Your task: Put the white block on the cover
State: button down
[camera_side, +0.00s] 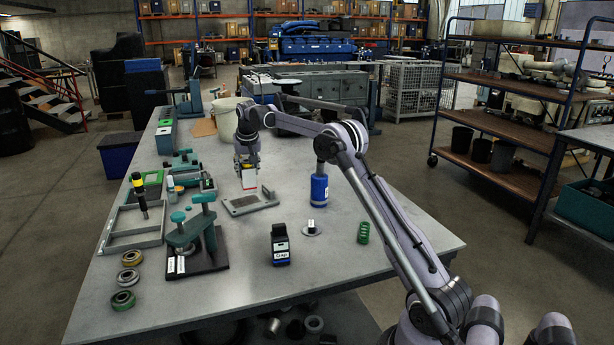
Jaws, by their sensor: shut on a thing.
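My gripper (247,163) points down over the middle of the table. It is shut on the white block (249,180), which shows below the fingers with a little red near its top. The gripper fingers are small here and partly hide the block's upper end.
A green press-like fixture (192,237), a grey tray (130,241) and several rings (131,258) are left.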

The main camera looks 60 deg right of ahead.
aim_at(248, 180)
jog(key=shift+f, duration=2)
jog(key=shift+f, duration=0.1)
jog(key=c, duration=0.8)
grip_release()
jog(key=shift+o, duration=0.2)
